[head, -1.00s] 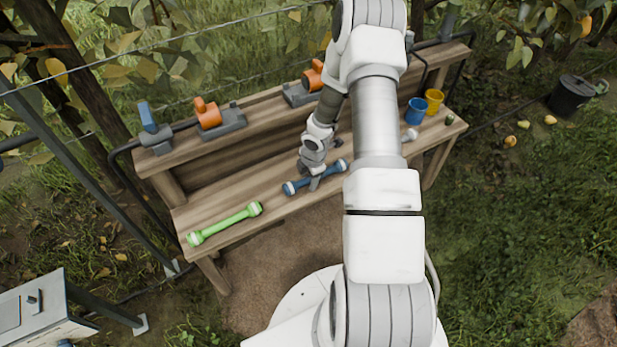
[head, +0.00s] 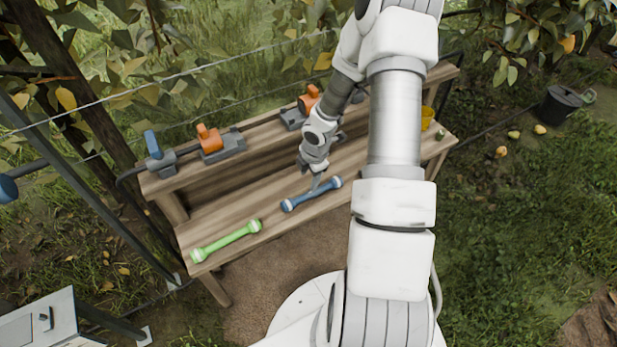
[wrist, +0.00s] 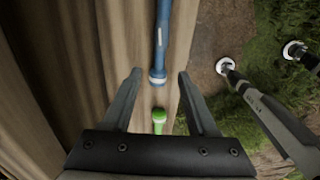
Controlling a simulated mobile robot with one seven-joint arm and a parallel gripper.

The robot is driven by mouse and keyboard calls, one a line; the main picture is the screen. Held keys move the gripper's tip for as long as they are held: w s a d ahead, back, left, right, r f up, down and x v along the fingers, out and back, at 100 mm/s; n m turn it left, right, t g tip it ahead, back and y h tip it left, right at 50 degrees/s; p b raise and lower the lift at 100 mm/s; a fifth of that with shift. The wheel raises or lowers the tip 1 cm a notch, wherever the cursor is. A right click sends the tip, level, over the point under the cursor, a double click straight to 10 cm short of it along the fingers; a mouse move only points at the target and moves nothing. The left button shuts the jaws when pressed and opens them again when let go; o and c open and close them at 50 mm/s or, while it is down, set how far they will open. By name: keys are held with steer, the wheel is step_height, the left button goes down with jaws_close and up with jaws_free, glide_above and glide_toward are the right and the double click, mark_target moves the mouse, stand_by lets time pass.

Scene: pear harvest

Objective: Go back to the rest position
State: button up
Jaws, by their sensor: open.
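My gripper (head: 313,182) is over the wooden bench, just above the blue bar (head: 311,194), which lies on the lower shelf. In the wrist view my gripper (wrist: 158,78) has its two fingers spread wide with nothing between them gripped. The blue bar (wrist: 161,40) shows beyond the fingertips, and the end of the green bar (wrist: 158,118) shows lower down between the fingers. In the head view the green bar (head: 226,241) lies to the left of the blue one. My arm hides part of the bench's right side.
The wooden bench (head: 190,236) has an upper shelf with orange-topped tools (head: 209,139) and a blue-topped tool (head: 153,145). A yellow cup (head: 427,117) stands at the right end. A black bucket (head: 566,105) and several pears lie on the grass. A wire and posts run behind.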

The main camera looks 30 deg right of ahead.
stand_by(0.4)
steer(key=s+a+r+m+t+h, duration=0.2)
steer(key=r+m, duration=0.7)
steer(key=r, duration=1.6)
steer(key=s+a+r+m+t+y+p, duration=0.1)
steer(key=s+a+r+m, duration=0.5)
steer(key=s, duration=0.3)
steer(key=s+a+r+m+t+y, duration=0.1)
steer(key=s+a+r+m, duration=0.2)
steer(key=s+a+r, duration=0.6)
step_height(320, 180, up, 17)
steer(key=d+p, duration=0.2)
steer(key=p, duration=1.6)
steer(key=shift+s+d+g, duration=0.2)
steer(key=shift+d+g, duration=0.1)
steer(key=shift+a+f, duration=0.1)
